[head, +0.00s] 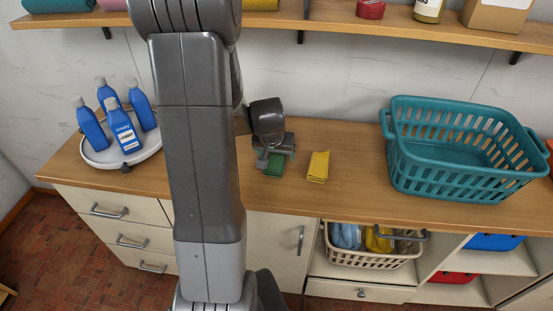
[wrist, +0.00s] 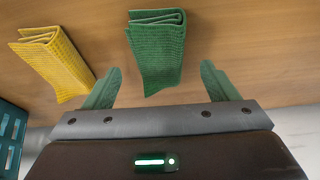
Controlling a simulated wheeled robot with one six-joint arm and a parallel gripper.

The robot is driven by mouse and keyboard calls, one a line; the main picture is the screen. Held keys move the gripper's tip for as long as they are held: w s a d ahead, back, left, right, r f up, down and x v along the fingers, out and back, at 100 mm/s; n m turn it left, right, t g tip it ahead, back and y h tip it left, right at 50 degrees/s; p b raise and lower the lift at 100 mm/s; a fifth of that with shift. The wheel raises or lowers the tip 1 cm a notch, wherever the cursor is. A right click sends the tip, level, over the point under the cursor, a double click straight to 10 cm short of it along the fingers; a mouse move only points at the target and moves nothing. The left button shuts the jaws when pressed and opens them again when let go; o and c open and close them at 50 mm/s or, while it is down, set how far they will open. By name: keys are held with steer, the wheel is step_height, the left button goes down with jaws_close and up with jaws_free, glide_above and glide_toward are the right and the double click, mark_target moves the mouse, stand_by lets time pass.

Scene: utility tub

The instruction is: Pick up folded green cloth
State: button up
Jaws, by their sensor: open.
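The folded green cloth (wrist: 157,55) lies on the wooden counter, its folded edge at the top of the wrist view. In the head view the green cloth (head: 274,165) is partly hidden by my gripper (head: 268,158) and wrist. In the wrist view my gripper (wrist: 160,87) is open, with one green fingertip on each side of the cloth's near end. The gap between the fingers is empty apart from the cloth's near end in line with it. I cannot tell how far the fingertips are above the counter.
A folded yellow cloth (head: 318,166) lies just right of the green one; it also shows in the wrist view (wrist: 54,65). A teal basket (head: 398,158) stands farther right. Blue bottles (head: 122,126) stand on a round white tray (head: 108,157) at left. A shelf (head: 345,17) runs above.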

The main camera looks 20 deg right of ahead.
steer(key=shift+x, duration=1.35)
steer(key=c, duration=1.1)
step_height(320, 180, up, 10)
steer(key=o, duration=0.4)
steer(key=shift+c, duration=1.3)
